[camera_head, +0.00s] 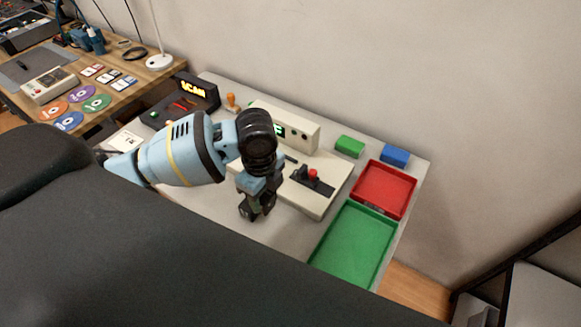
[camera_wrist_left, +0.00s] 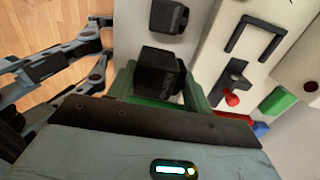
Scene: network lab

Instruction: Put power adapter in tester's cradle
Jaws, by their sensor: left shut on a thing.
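A black power adapter (camera_wrist_left: 160,76) is between the fingers of my left gripper (camera_wrist_left: 160,88), which is shut on it. In the head view the left gripper (camera_head: 257,206) points down above the table, in front of the cream tester (camera_head: 318,203). A second black adapter (camera_wrist_left: 168,16) lies on the table beside the tester. The tester has a black U-shaped cradle frame (camera_wrist_left: 255,38) and a lever with a red knob (camera_wrist_left: 232,99). The held adapter is apart from the cradle, to its left.
A red tray (camera_head: 384,188) and a green tray (camera_head: 352,243) stand right of the tester. A green block (camera_head: 349,146) and a blue block (camera_head: 395,156) lie behind. A dark SCAN device (camera_head: 181,102) and a wooden stamp (camera_head: 232,102) are at the back left.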

